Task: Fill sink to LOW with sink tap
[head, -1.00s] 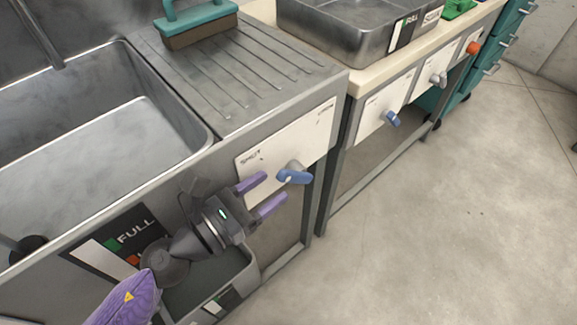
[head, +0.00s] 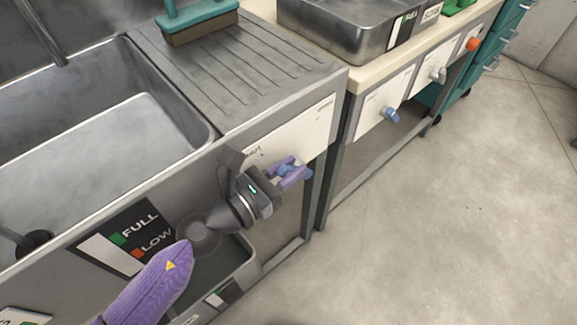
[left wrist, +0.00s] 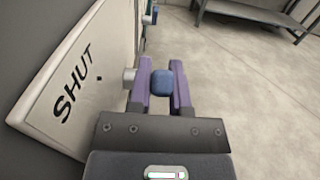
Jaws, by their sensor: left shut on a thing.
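The sink (head: 165,155) is a grey metal basin at the left of the head view. A dark spout (head: 42,32) hangs over its back edge. I see no stream from the spout, and I cannot tell whether the pale floor of the basin is wet. A level gauge (head: 128,238) with green FULL and orange LOW marks is on the sink's front. The blue tap handle (left wrist: 162,83) sticks out from a white panel marked SHUT (left wrist: 75,85). My left gripper (head: 291,174) is shut on the handle, one purple finger on each side. My right gripper is not in view.
A ridged drainboard (head: 235,75) with a teal-handled brush (head: 200,22) lies right of the sink. Farther right, a metal tray (head: 350,30) stands on a counter with another blue knob (head: 391,115) below. The floor (head: 460,220) at right is clear.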

